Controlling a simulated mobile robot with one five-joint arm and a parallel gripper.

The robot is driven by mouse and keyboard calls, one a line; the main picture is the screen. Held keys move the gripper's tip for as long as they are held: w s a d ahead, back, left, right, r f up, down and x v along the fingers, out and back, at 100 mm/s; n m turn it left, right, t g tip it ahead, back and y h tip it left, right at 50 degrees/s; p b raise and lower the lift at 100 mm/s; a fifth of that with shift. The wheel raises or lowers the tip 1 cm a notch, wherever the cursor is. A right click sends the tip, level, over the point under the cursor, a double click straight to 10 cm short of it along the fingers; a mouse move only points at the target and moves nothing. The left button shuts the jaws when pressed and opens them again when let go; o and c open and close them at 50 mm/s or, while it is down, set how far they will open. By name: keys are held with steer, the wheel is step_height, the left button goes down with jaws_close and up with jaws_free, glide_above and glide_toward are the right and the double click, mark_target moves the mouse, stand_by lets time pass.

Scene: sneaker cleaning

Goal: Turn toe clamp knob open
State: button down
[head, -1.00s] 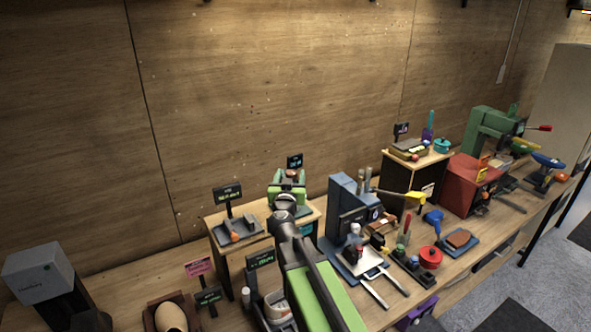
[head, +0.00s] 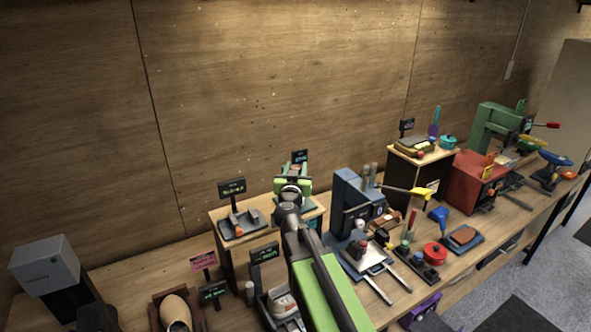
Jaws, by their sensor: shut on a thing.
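My gripper (head: 290,196) is at the end of my green and black arm, over the right side of the small wooden shelf. It is shut at the front of a green and grey clamp device (head: 304,184), in front of a small black sign. The toe clamp knob is hidden behind my gripper and wrist, so its angle cannot be seen. The jaws themselves are small and dark, and their contact is hard to make out.
A grey fixture with an orange part (head: 239,230) stands left on the shelf. A blue press (head: 352,203) stands close on the right. Several tools crowd the bench further right.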

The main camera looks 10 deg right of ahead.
steer(key=shift+y, duration=0.3)
steer(key=shift+s+d+n+y, duration=0.1)
steer(key=shift+n+y, duration=0.5)
steer(key=n+y, duration=0.3)
steer(key=y, duration=0.2)
steer(key=shift+d+t, duration=0.1)
steer(key=shift+t, duration=0.3)
steer(key=n+y, duration=0.2)
steer(key=n+g+y, duration=0.1)
steer(key=y, duration=0.2)
steer(key=shift+w+n, duration=0.2)
steer(key=shift+n, duration=0.2)
steer(key=n+g+y, duration=0.3)
steer(key=y, duration=0.2)
steer(key=shift+w+n, duration=0.1)
steer(key=shift+n, duration=0.2)
steer(key=n+g+y, duration=0.2)
steer(key=n+g, duration=0.1)
steer(key=g, duration=0.1)
steer(key=n+g+y, duration=0.3)
steer(key=g, duration=0.1)
steer(key=shift+g+y, duration=0.3)
steer(key=shift+g, duration=0.1)
steer(key=n+g, duration=0.4)
steer(key=g, duration=0.1)
steer(key=shift+g+y, duration=0.4)
steer(key=shift+s+a+n+g, duration=0.2)
steer(key=shift+n+g, duration=0.5)
steer(key=shift+g, duration=0.3)
steer(key=shift+f, duration=0.1)
